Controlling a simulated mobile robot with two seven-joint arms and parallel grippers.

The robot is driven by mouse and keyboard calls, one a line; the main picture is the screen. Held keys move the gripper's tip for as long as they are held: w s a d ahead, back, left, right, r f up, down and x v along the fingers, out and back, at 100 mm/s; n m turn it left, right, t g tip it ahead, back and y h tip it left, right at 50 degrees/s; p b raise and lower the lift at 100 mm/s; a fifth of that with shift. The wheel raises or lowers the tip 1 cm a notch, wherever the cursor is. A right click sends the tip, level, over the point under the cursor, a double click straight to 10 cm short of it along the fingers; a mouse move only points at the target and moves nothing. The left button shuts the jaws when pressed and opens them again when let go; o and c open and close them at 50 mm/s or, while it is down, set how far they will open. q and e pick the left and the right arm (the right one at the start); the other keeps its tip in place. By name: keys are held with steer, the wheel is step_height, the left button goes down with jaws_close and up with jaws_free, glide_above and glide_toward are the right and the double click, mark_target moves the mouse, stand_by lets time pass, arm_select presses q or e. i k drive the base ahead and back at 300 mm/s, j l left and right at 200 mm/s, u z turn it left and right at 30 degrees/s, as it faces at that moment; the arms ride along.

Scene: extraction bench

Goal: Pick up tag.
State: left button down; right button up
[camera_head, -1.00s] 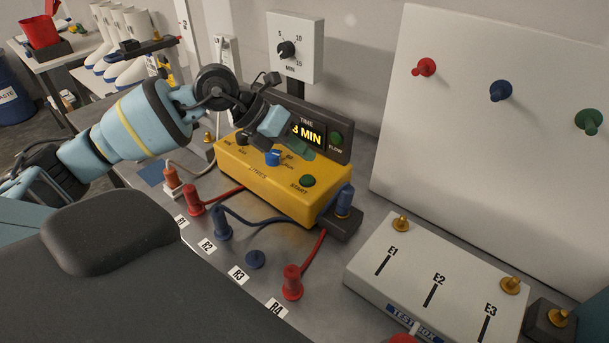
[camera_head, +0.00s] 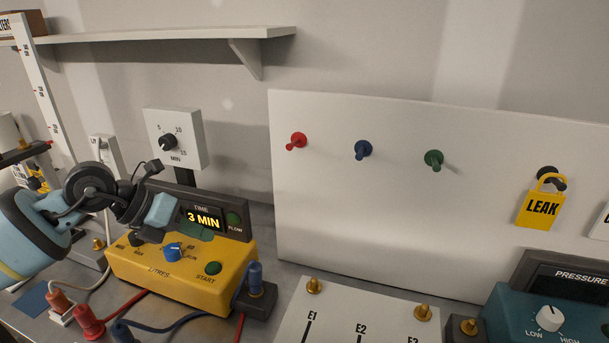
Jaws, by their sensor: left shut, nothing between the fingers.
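A yellow tag (camera_head: 541,207) marked LEAK hangs by its loop from a black peg on the white board, at the right of the head view. Part of another white tag (camera_head: 603,222) shows at the right edge, cut off by the frame. My left gripper (camera_head: 160,211) is at the left, over the yellow pump box (camera_head: 185,275) and beside its 3 MIN display (camera_head: 204,219). It is shut with nothing held and is far from the yellow tag. My right gripper is not in view.
The white board (camera_head: 360,225) carries red (camera_head: 297,141), blue (camera_head: 363,150) and green (camera_head: 434,159) pegs. A teal pressure box (camera_head: 520,320) stands below the yellow tag. A white test box (camera_head: 340,322) and cables lie in front. A shelf (camera_head: 170,34) is above left.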

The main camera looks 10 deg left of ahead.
mark_target(539, 209)
steer(key=k, duration=1)
